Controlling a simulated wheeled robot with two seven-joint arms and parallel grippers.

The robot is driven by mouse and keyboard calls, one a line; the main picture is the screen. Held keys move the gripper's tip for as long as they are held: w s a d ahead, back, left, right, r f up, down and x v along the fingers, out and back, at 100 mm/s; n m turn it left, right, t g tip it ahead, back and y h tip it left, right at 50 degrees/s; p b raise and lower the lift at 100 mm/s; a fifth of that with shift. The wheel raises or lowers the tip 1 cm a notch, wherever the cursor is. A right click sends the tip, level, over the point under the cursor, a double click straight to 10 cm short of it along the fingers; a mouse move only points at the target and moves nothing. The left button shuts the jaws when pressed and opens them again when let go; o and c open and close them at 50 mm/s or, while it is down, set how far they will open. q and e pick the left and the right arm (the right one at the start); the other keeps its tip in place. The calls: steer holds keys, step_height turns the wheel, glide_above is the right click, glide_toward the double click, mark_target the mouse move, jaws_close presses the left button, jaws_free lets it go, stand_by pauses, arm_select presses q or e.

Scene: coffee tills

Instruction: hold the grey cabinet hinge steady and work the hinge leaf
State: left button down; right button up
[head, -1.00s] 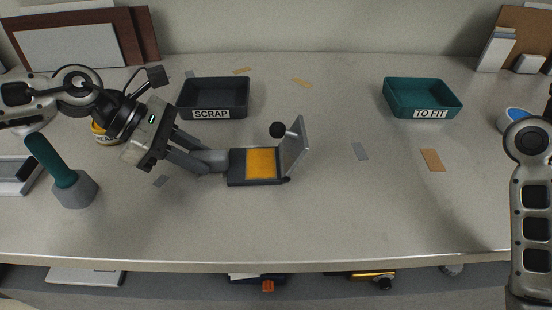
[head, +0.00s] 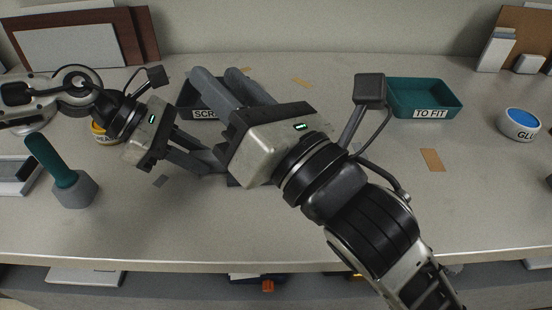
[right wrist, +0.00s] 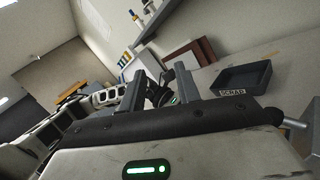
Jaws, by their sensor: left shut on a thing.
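The grey cabinet hinge (head: 233,182) is almost wholly hidden behind my right gripper in the head view; only a dark sliver of its base shows. Its raised leaf and round knob are hidden there. My left gripper (head: 212,161) reaches in from the left and is shut on the hinge's left end. My right gripper (head: 216,74) is open and empty. Its two spread fingers point up and left, over the SCRAP tray, with its body across the hinge. The right wrist view shows the same spread fingers (right wrist: 159,82) with nothing held between them.
The dark SCRAP tray (head: 186,97) is partly covered by the right fingers. The teal TO FIT tray (head: 424,113) stands back right, with a blue-and-white glue pot (head: 520,122) beyond it. A green-handled tool (head: 60,172) stands at left.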

steer(key=s+d+f+h, duration=0.2)
steer(key=d+f+h, duration=0.3)
steer(key=f+h, duration=0.7)
steer(key=w+h, duration=0.1)
steer(key=w, duration=0.1)
steer(key=w+h, duration=0.1)
steer(key=w, duration=0.1)
steer(key=w+m+h, duration=0.1)
steer(key=w, duration=0.1)
steer(key=shift+w+r+g, duration=0.3)
steer(key=shift+w+g, duration=0.1)
steer(key=shift+w, duration=0.3)
steer(key=shift+c, duration=0.3)
steer(key=shift+s, duration=0.1)
steer(key=c, duration=0.4)
